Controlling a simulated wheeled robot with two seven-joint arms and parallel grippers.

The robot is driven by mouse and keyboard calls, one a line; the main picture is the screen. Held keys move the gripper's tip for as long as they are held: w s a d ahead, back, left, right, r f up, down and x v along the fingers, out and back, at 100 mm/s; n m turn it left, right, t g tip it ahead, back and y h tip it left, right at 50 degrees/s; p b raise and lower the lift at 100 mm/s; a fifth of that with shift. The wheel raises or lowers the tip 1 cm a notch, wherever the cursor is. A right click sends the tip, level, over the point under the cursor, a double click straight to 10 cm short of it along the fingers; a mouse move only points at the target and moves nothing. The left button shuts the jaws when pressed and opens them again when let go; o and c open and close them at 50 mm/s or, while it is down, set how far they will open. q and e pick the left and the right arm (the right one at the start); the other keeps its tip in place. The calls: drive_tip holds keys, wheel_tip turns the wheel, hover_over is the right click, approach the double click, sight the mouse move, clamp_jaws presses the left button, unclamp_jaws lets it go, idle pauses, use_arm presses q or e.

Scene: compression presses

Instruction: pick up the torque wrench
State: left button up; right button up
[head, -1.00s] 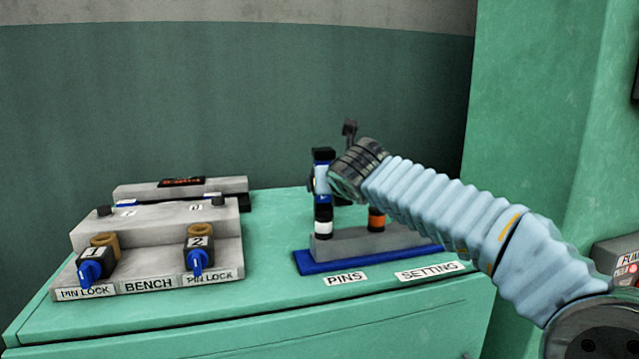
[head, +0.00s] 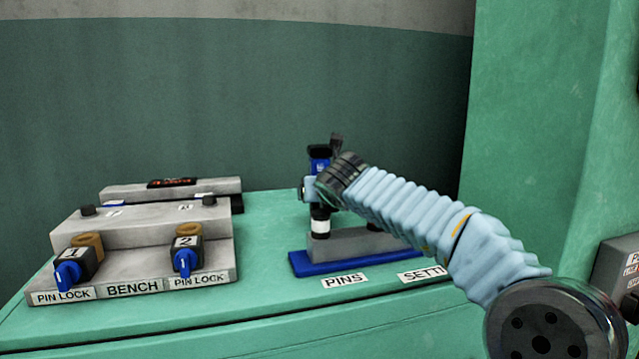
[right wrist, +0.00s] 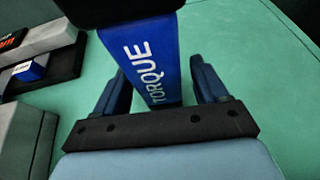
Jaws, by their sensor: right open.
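The torque wrench (head: 319,164) stands upright in the holder on the green bench, blue with a black top. In the right wrist view its blue body (right wrist: 155,62) reads "TORQUE" and lies between my two fingers. My right gripper (right wrist: 160,72) is open, with one finger on each side of the wrench and visible gaps between. In the head view my right gripper (head: 311,190) is at the wrench's height, and my wrist hides part of the wrench. The wrench's lower end is hidden in the wrist view. My left gripper is not in view.
A grey block on a blue base (head: 340,262) stands behind the PINS label (head: 345,280), with a white-banded black pin (head: 320,222) on it. The BENCH fixture (head: 140,262) with two blue-handled pin locks is at the left. Bare bench top lies between them.

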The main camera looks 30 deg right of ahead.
drive_tip(key=shift+x, duration=1.2)
drive_tip(key=c, duration=1.2)
drive_tip(key=shift+r, duration=0.15)
clamp_jaws()
